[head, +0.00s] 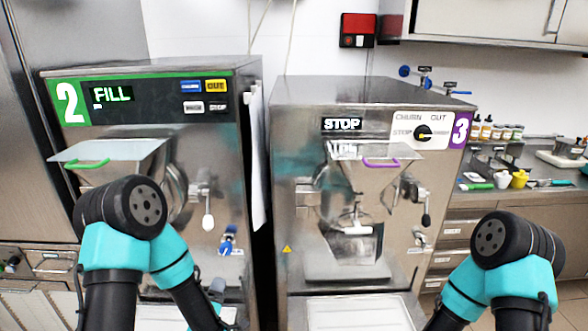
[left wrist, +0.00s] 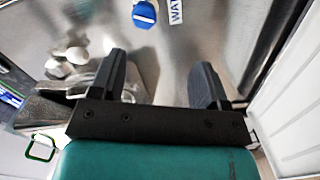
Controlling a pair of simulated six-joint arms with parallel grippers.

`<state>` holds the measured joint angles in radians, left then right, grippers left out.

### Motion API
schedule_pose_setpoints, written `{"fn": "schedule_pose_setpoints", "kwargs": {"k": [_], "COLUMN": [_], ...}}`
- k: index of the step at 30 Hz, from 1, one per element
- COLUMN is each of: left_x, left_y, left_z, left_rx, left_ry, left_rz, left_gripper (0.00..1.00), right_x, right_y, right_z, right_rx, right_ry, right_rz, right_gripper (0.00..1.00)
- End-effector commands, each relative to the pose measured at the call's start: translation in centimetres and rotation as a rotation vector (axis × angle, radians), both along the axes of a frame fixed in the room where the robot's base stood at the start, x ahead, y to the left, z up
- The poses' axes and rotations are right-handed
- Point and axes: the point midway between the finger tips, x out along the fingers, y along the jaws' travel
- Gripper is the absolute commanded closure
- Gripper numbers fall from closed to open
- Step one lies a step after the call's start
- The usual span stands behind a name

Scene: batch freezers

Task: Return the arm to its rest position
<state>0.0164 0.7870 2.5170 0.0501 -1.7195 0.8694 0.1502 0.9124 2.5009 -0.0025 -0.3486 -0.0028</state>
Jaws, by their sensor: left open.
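My left gripper (left wrist: 158,84) is open in the left wrist view, with its two dark fingers apart and nothing between them. It points at the steel front of freezer 2 (head: 225,120), below the blue water tap (left wrist: 144,14). In the head view my left arm bends at the lower left, and the gripper (head: 217,290) shows only in small part, low in front of freezer 2. My right arm is bent at the lower right. Its gripper is outside the picture.
Freezer 3 (head: 285,130) stands to the right, its display reading STOP; freezer 2's reads FILL. A white tray (head: 360,314) lies below freezer 3. The counter (head: 550,195) at right holds bottles and small cups.

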Motion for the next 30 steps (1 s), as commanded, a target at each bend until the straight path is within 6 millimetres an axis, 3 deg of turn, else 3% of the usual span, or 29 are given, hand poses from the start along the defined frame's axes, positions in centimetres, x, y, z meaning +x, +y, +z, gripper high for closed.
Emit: {"fn": "schedule_pose_setpoints", "kwargs": {"k": [8,18,24,30], "left_x": [-1.7,-8.1,-13.4,-17.2], "left_y": [-1.2,-3.0,-3.8,-4.2], "left_z": [-7.8,-16.8,-20.2,-21.5], "left_rx": [0.185,0.411,0.497,0.531], "left_ry": [0.362,0.817,1.026,1.136], "left_rz": [-0.154,-0.516,-0.795,-1.004], "left_gripper": [0.31,0.31,0.31,0.31], "right_x": [0.0,0.0,0.0,0.0], "right_y": [0.0,0.0,0.0,0.0], "right_z": [0.0,0.0,0.0,0.0], "right_rx": [0.0,0.0,0.0,0.0], "right_ry": [0.0,0.0,0.0,0.0], "right_rz": [0.0,0.0,0.0,0.0], "right_gripper": [1.0,1.0,1.0,1.0]}}
